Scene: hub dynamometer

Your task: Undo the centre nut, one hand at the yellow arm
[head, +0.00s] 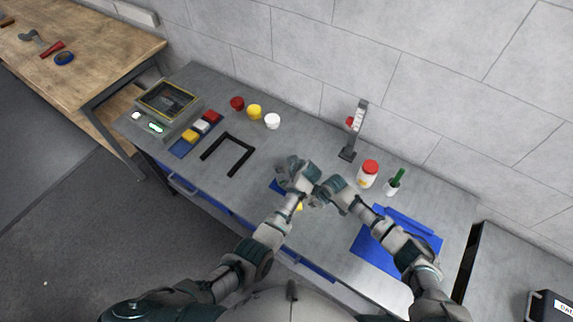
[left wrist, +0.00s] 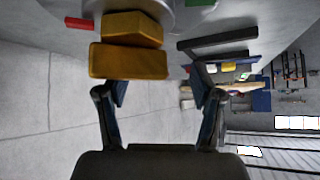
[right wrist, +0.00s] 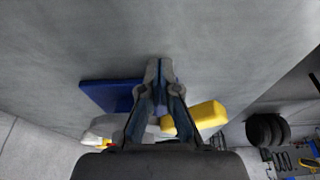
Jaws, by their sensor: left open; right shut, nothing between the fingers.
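The yellow arm (left wrist: 128,60) fills the upper left of the left wrist view, against a silver round body (left wrist: 150,8). It also shows in the right wrist view (right wrist: 203,117), and as a small patch below the grippers in the head view (head: 299,207). My left gripper (head: 292,166) is open; in its wrist view the yellow arm lies beyond the left finger, and nothing is between the fingers. My right gripper (head: 318,190) is shut and empty, close beside the left one. In the right wrist view its fingers partly cover a grey rounded body (right wrist: 104,126). I cannot make out the centre nut.
A blue block (right wrist: 110,96) shows beside the right fingers. A black U-shaped frame (head: 229,153) lies to the left on the grey bench. A red-lidded jar (head: 368,175), a green-handled tool in a cup (head: 393,184) and a blue mat (head: 372,252) are at right. An upright stand (head: 355,131) is behind.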

